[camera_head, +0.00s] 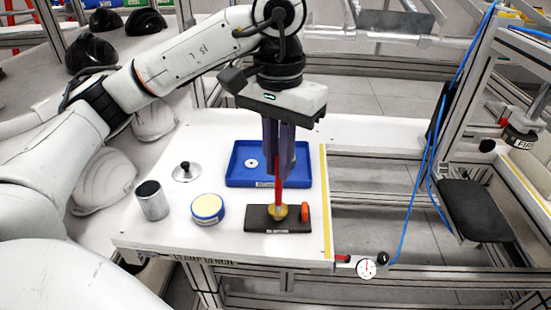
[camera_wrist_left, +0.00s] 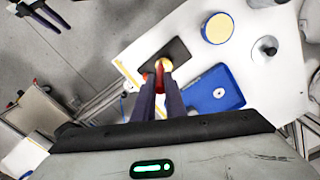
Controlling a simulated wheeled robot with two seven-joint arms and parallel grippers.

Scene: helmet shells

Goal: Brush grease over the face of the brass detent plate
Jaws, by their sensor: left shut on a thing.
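My left gripper (camera_head: 279,150) points down and is shut on the red-handled brush (camera_head: 279,178), which stands roughly upright. The fingers (camera_wrist_left: 161,86) and the brush's red handle (camera_wrist_left: 159,72) also show in the left wrist view. The brush's lower end is at the round brass detent plate (camera_head: 278,212), which sits on a dark base block (camera_head: 257,219). The brush and fingers partly hide the plate; I cannot tell whether the bristles touch its face. The brass plate also shows in the left wrist view (camera_wrist_left: 166,62). My right gripper is not in view.
A blue tray (camera_head: 236,178) holding a white ring lies behind the block. An open yellow-topped tin (camera_head: 207,207), a metal cup (camera_head: 151,200) and a black-knobbed lid (camera_head: 186,172) stand to the left. An orange part (camera_head: 305,212) sits at the block's right end, near the table's right edge.

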